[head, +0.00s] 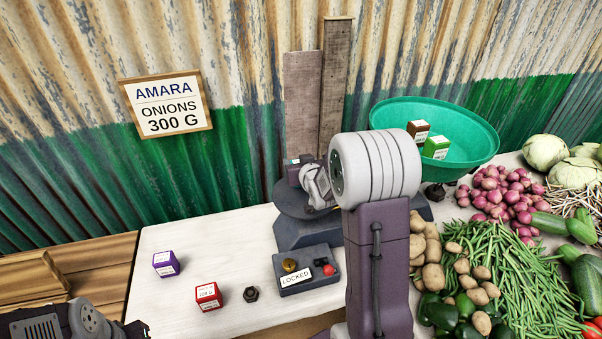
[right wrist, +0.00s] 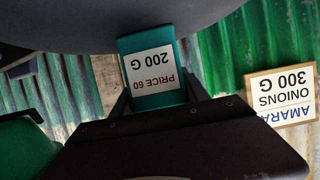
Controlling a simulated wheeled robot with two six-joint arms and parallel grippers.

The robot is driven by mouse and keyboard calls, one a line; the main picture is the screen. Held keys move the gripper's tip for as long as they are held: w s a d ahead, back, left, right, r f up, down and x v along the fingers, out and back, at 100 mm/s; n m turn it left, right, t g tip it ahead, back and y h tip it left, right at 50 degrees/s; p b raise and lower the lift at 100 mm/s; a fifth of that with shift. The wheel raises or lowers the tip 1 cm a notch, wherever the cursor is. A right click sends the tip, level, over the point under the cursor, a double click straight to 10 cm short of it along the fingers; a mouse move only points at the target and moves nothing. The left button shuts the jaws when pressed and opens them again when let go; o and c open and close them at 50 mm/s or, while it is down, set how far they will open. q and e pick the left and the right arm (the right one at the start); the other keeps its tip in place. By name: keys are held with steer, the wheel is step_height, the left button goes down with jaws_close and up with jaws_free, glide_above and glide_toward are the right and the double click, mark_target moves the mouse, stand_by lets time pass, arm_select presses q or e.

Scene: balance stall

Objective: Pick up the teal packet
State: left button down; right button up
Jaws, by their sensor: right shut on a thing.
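The teal packet (right wrist: 155,76) has a white label reading PRICE 60, 200 G, upside down in the right wrist view. My right gripper (right wrist: 157,88) is shut on it, with a finger on each side. In the head view my right gripper (head: 296,172) is over the round dark plate of the scale (head: 290,203), at its left part; the packet is small and mostly hidden there. I cannot tell whether the packet touches the plate. My left gripper (head: 135,329) is at the bottom left edge, partly cut off, and its jaws are unclear.
A purple packet (head: 166,264), a red packet (head: 208,296) and a dark nut (head: 250,294) stand on the white table. A grey box marked LOCKED (head: 306,276) is before the scale. A green bowl (head: 470,150) holds brown and green packets. Vegetables crowd the right.

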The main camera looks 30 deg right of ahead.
step_height(320, 180, up, 10)
steer(key=p, duration=0.2)
stand_by(0.3)
